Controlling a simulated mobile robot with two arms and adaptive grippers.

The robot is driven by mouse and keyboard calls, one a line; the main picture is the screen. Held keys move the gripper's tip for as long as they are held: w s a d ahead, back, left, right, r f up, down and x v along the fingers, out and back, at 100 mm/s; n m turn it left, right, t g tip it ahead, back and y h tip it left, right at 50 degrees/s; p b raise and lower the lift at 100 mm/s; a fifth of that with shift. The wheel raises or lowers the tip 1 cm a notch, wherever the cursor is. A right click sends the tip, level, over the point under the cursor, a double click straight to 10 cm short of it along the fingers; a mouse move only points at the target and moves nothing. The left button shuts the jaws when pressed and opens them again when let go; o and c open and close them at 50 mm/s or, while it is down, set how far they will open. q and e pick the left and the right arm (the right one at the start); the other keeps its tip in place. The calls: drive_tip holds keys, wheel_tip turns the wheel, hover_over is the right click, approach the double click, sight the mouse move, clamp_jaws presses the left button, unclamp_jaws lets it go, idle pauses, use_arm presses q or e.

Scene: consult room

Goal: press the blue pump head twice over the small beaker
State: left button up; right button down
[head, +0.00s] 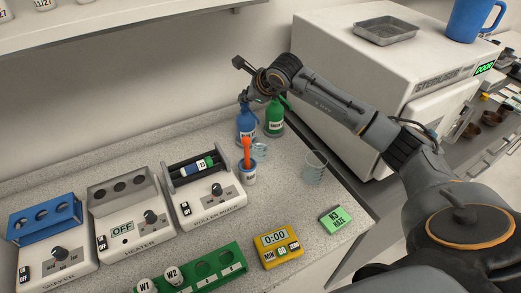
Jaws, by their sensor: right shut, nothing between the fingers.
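A blue pump bottle (246,127) stands at the back of the counter, left of a green bottle (274,122). A small clear beaker (260,149) stands just in front of the bottles. My right gripper (246,97) is shut and empty at the top of the blue bottle. It hides the blue pump head, so I cannot tell whether it touches it. My left gripper is out of view.
A blue-and-white cup (249,174) with an orange item stands in front of the small beaker. A larger clear beaker (315,168) stands to the right. The roller mixer (206,203) is left; the sterilizer (360,75) is behind my right arm.

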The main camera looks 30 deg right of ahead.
sight(246, 117)
idle(0.3)
wheel_tip(246, 117, up, 6)
drive_tip(key=p, duration=0.2)
drive_tip(key=shift+r, duration=0.15)
idle(0.3)
idle(1.7)
